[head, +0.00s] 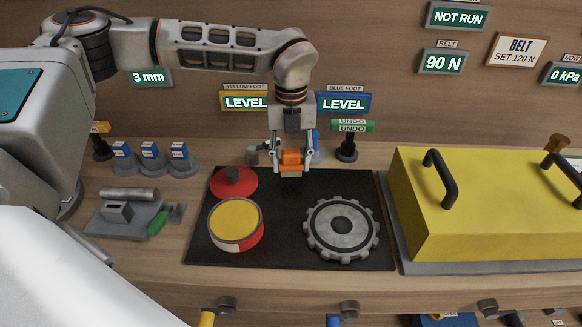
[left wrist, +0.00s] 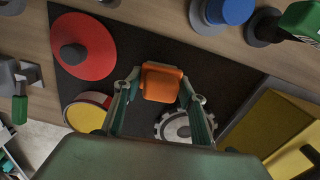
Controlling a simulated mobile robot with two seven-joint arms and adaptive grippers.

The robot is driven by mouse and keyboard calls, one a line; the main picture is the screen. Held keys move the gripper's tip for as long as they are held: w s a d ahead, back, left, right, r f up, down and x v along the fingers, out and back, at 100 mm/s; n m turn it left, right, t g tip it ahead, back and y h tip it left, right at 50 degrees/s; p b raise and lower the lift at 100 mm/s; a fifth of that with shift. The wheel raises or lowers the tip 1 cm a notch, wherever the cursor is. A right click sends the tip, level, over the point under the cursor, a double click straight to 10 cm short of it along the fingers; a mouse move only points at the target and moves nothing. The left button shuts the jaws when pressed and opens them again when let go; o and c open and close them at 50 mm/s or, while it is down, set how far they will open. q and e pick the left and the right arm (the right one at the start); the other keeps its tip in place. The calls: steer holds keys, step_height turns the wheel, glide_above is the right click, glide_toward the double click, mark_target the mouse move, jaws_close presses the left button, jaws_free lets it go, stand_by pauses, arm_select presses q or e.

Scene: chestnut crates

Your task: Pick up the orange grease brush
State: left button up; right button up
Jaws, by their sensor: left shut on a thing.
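My left gripper (head: 291,168) points down over the back edge of the black mat (head: 283,257). It is shut on the orange grease brush (head: 291,157), which sits between its two fingers. In the left wrist view the orange brush (left wrist: 161,82) shows as a block between the fingertips (left wrist: 160,95). Only its orange part shows clearly; any bristles are hidden. I cannot tell whether the brush touches the mat. My right gripper is not in view.
On the mat are a red lid (head: 233,183), an open red tin with yellow contents (head: 235,222) and a grey gear (head: 341,228). A yellow cover with black handles (head: 480,215) stands to the right. A green UNDO button post (head: 347,148) stands behind.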

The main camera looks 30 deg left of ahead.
mark_target(291, 152)
arm_select(q)
step_height(291, 152, up, 17)
steer(key=shift+p, duration=0.3)
steer(key=o, duration=0.6)
steer(key=c, duration=0.4)
